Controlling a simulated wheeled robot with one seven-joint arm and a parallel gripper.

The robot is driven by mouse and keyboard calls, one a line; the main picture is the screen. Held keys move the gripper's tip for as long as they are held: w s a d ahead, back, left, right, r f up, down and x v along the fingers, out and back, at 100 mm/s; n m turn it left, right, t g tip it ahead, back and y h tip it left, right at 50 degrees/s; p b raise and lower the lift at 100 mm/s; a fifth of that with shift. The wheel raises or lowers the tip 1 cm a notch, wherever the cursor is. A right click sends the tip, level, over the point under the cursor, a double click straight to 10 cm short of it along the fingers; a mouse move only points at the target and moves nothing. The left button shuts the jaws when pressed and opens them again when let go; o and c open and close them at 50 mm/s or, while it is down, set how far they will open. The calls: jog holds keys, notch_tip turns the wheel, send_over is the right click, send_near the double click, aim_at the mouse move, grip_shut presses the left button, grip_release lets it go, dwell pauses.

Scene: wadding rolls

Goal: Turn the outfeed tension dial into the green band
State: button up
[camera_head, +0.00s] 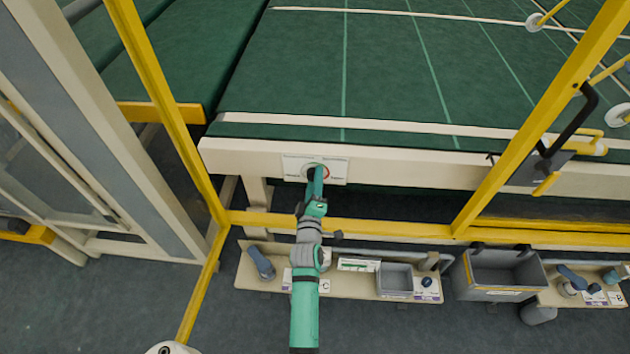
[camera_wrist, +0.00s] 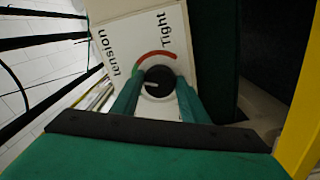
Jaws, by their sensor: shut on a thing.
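The tension dial (camera_wrist: 159,78) is a round black knob with a short white pointer line, which points left in the wrist view. It sits on a white plate (camera_wrist: 140,28) lettered "tension" and "Tight". A red arc curves above the knob, with a small green part at its left end. The pointer lies a little below that green part, though the exact gap is hard to tell. My gripper (camera_wrist: 158,92) is shut on the knob, one teal finger on each side. In the head view my arm reaches up to the plate (camera_head: 334,166) on the cream rail, covering part of the dial.
A yellow guard frame (camera_head: 270,221) surrounds my arm, with a bar crossing below the dial. A shelf (camera_head: 348,281) under it holds small items and a grey bin (camera_head: 396,279). A larger grey crate (camera_head: 503,270) hangs to the right. Green machine bed lies behind the cream rail (camera_head: 420,166).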

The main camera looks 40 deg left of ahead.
jog(key=shift+s+f+n, duration=0.1)
jog(key=shift+n, duration=0.9)
jog(key=o, duration=1)
jog(key=v, duration=1)
jog(key=shift+s+d, duration=0.2)
jog(key=shift+s, duration=0.1)
